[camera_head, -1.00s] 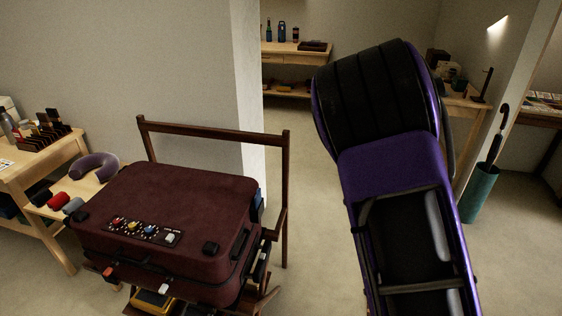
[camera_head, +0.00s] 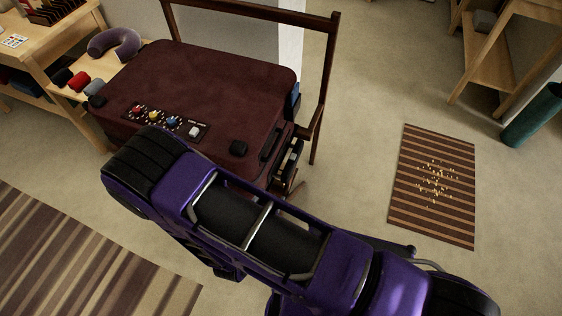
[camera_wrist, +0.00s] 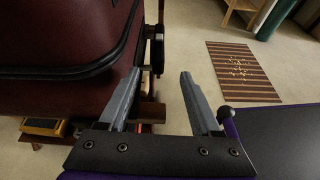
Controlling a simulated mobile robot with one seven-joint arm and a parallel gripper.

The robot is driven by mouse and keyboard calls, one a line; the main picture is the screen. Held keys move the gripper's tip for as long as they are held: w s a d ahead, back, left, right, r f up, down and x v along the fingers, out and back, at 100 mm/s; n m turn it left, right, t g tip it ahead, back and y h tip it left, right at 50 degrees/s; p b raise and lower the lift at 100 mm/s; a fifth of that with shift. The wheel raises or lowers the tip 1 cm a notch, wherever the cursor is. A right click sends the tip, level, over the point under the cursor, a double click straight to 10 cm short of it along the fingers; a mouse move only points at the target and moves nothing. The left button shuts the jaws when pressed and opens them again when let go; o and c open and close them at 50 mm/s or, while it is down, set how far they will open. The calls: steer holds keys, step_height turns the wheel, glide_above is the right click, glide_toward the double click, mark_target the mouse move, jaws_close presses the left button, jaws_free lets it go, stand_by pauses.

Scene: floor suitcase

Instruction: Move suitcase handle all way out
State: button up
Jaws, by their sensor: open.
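A maroon suitcase (camera_head: 200,85) lies flat on a wooden rack, with a row of coloured knobs on its top. A dark handle (camera_head: 270,141) shows against its right side in the head view. My gripper (camera_wrist: 160,72) is open and empty in the wrist view. The suitcase also fills the left of that view (camera_wrist: 60,35), beside the left finger. A dark upright part (camera_wrist: 158,52) shows beyond the fingertips; I cannot tell if it belongs to the handle. My gripper is hidden behind my arm in the head view.
The wooden rack (camera_head: 325,85) rises behind and right of the suitcase. A yellow item (camera_wrist: 44,127) sits low under it. A striped mat (camera_head: 435,185) with small scattered bits lies on open floor to the right. A shelf unit (camera_head: 490,45) stands at back right.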

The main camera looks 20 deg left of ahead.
steer(key=b, duration=0.2)
glide_toward(287, 169)
steer(key=shift+n, duration=0.4)
steer(key=x, duration=1)
steer(key=shift+w+d, duration=0.1)
steer(key=shift+w, duration=0.1)
jaws_close()
stand_by(0.6)
